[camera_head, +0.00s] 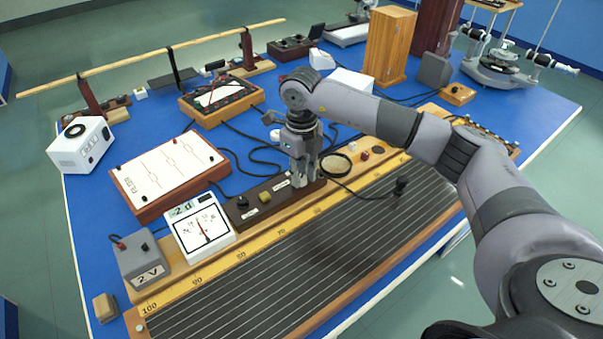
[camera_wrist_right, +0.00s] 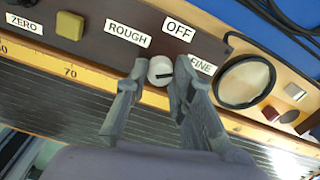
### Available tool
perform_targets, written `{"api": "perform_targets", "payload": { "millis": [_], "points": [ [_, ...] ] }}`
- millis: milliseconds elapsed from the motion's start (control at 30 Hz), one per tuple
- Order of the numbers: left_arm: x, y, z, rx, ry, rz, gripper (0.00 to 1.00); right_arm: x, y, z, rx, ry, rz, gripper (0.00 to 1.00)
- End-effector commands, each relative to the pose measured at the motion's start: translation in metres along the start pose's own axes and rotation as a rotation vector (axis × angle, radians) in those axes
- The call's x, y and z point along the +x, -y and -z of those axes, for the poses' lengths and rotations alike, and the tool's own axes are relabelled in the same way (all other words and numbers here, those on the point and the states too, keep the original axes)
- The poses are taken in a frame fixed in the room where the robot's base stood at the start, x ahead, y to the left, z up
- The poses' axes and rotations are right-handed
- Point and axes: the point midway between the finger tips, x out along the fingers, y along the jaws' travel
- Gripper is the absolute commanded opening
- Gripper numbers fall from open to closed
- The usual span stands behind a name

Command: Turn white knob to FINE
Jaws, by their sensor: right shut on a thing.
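The white knob (camera_wrist_right: 161,70) sits on a dark panel (camera_wrist_right: 88,38) between the fingertips of my right gripper (camera_wrist_right: 157,84) in the right wrist view. The right gripper is shut on the knob. A dark pointer line on the knob's face lies roughly sideways, toward the FINE label (camera_wrist_right: 203,66), which a finger partly covers. The ROUGH label (camera_wrist_right: 128,33) and OFF label (camera_wrist_right: 179,30) are readable. In the head view the right gripper (camera_head: 303,196) hides the knob at the right end of the dark panel (camera_head: 235,204). My left gripper is in neither view.
A yellow button (camera_wrist_right: 70,25) and ZERO label (camera_wrist_right: 24,23) lie along the panel. A round black-rimmed part (camera_wrist_right: 244,81) is close right of the fingers. A meter (camera_head: 200,225), a grey 2 V box (camera_head: 141,260) and the ruled wire board (camera_head: 290,260) surround the panel.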

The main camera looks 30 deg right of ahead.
Motion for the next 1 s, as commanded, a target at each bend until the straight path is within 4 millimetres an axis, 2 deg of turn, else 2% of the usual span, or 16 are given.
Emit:
{"api": "perform_targets", "payload": {
  "millis": [267,700,733,1000],
  "points": [
    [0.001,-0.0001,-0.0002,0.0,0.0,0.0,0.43,-0.002,0.001,-0.0011,0.066,0.005,0.002,0.0],
    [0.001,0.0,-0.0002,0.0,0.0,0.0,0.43,-0.0022,0.0012,-0.0013,0.074,0.006,0.002,0.0],
    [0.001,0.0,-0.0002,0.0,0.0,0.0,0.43,-0.0022,0.0013,-0.0013,0.074,0.006,0.002,0.24],
    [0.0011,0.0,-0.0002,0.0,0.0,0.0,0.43,-0.001,0.0006,-0.0006,0.072,0.003,0.001,0.42]
  ]
}}
